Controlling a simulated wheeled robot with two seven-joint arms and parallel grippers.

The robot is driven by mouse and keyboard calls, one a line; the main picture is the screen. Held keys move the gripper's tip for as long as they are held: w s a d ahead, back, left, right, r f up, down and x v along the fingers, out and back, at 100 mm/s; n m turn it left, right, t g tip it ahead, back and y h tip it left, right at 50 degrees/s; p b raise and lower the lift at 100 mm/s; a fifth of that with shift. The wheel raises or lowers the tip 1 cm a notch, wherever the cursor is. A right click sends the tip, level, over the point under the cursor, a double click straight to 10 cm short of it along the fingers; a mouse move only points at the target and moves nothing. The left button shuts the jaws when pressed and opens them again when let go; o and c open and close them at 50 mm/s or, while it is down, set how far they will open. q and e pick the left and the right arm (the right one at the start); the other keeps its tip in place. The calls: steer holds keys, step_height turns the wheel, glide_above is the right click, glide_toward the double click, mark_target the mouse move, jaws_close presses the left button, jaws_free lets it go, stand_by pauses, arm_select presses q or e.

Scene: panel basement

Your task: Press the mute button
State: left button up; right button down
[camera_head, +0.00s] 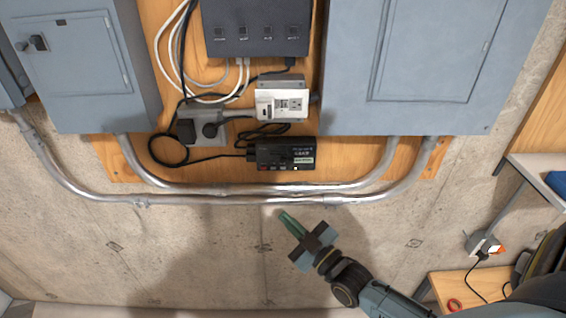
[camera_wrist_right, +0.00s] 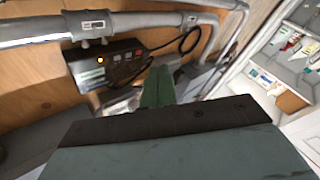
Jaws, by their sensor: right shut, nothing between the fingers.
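A small black box (camera_head: 282,155) is mounted on the plywood below the outlets, with a row of small buttons along its lower edge. The fingers (camera_wrist_right: 158,88) also show to the right of the box in the wrist view. My left gripper is out of view.
Metal conduit (camera_head: 240,194) runs across below the black box. Grey electrical cabinets (camera_head: 420,60) stand on both sides. A dark grey unit (camera_head: 258,25) with a row of small buttons and an outlet box (camera_head: 282,105) are above. Loose cables hang at left.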

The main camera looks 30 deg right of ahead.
mark_target(283, 168)
steer(key=shift+t+y, duration=0.3)
steer(key=shift+t, duration=0.3)
steer(key=r, duration=0.5)
steer(key=shift+a+r, duration=0.1)
steer(key=shift+a, duration=0.1)
steer(key=w+d+b, duration=0.4)
steer(key=w, duration=0.3)
steer(key=shift+w+d, duration=0.25)
steer(key=shift+d, duration=0.05)
steer(key=shift+w, duration=0.1)
stand_by(1.2)
steer(key=shift+w+d, duration=0.2)
steer(key=shift+w, duration=0.05)
